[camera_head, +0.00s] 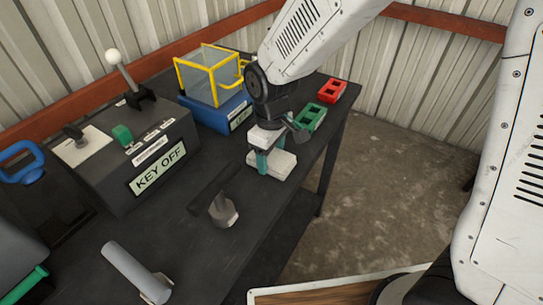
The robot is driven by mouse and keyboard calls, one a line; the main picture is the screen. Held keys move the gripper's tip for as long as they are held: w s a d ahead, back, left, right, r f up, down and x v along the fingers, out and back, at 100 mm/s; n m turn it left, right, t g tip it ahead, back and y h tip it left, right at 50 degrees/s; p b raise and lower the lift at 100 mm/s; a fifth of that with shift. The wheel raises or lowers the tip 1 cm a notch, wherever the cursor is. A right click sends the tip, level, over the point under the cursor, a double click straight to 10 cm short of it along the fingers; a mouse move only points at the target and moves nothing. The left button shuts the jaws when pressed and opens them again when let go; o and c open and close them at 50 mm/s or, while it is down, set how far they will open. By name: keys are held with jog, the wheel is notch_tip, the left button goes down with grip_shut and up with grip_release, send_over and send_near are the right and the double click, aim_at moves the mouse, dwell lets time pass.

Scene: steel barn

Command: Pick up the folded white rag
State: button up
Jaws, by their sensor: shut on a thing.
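The folded white rag (283,164) is a small pale block near the right edge of the dark table. My gripper (264,160) comes down on it from above, with teal fingers reaching to the rag. The fingers are shut on the rag, and they hide part of it. I cannot tell whether the rag still touches the tabletop.
A grey box marked KEY OFF (150,160) with a white-knobbed lever stands left. A yellow-framed clear box (212,75) sits on a blue base behind. Green (311,116) and red (332,91) blocks lie near the right edge. A grey cylinder (137,272) lies in front.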

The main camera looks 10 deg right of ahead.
aim_at(272, 159)
jog(key=shift+r, duration=0.55)
jog(key=r, duration=0.1)
jog(key=s+r, duration=0.1)
jog(key=shift+d+r, duration=0.1)
jog(key=shift+r, duration=0.2)
jog(key=s+d+r, duration=0.1)
jog(key=s+d, duration=0.1)
jog(key=s, duration=1.2)
jog(key=shift+s+d+r, duration=0.15)
jog(key=shift+s+d, duration=0.05)
jog(key=shift+s, duration=0.2)
jog(key=o, duration=0.4)
jog(key=c, duration=0.3)
